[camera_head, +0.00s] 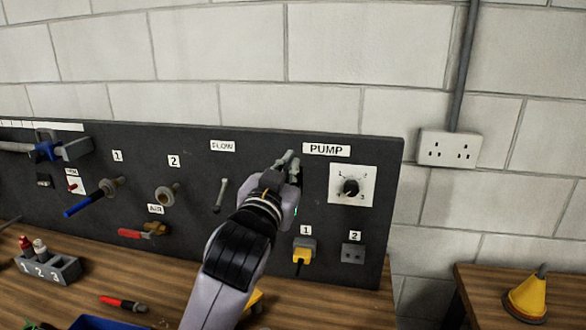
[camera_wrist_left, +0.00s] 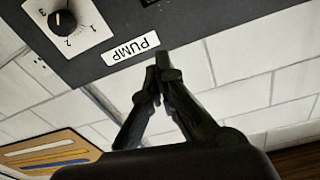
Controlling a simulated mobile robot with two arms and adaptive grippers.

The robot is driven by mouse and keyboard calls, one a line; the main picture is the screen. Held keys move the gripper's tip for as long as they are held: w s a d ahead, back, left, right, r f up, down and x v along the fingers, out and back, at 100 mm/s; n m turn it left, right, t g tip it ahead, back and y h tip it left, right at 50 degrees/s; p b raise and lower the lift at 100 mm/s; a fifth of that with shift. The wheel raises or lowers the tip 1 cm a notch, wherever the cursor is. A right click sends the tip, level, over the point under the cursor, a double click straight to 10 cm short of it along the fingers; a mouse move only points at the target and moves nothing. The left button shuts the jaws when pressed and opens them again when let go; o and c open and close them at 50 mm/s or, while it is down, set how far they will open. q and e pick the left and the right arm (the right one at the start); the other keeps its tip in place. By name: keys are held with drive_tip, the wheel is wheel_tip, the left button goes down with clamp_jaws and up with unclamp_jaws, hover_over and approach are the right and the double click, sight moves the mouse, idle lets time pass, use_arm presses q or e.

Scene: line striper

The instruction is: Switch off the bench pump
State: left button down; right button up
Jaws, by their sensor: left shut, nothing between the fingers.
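The bench pump's panel section carries a PUMP label (camera_head: 326,150) and a black rotary knob (camera_head: 351,187) on a white dial plate (camera_head: 366,172) with numbers round it. My left gripper (camera_head: 288,160) is in front of the dark panel, left of the PUMP label and the dial. It is shut and empty. In the left wrist view the gripper (camera_wrist_left: 160,66) points up towards the panel edge, close to the upside-down PUMP label (camera_wrist_left: 131,48). The knob (camera_wrist_left: 63,22) shows there at the upper left, apart from the fingers. My right gripper is not in view.
Below the dial are socket 1 with a yellow plug (camera_head: 303,253) and empty-looking socket 2 (camera_head: 353,254). A FLOW lever (camera_head: 221,194) is left of my arm. Valves and a blue handle (camera_head: 83,205) stick out further left. A yellow cone (camera_head: 527,297) stands on the right-hand table.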

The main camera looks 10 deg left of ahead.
use_arm(q)
drive_tip(key=w, duration=0.1)
drive_tip(key=w+p, duration=0.1)
drive_tip(key=w, duration=0.3)
drive_tip(key=shift+w+d+r, duration=0.15)
drive_tip(key=shift+w+r, duration=0.1)
drive_tip(key=shift+r, duration=0.15)
drive_tip(key=f, duration=0.2)
drive_tip(key=f+p, duration=0.1)
drive_tip(key=shift+w+a, duration=0.1)
drive_tip(key=shift+a, duration=0.15)
drive_tip(key=shift+s+a+f, duration=0.15)
drive_tip(key=shift+s+f, duration=0.1)
drive_tip(key=shift+f, duration=0.3)
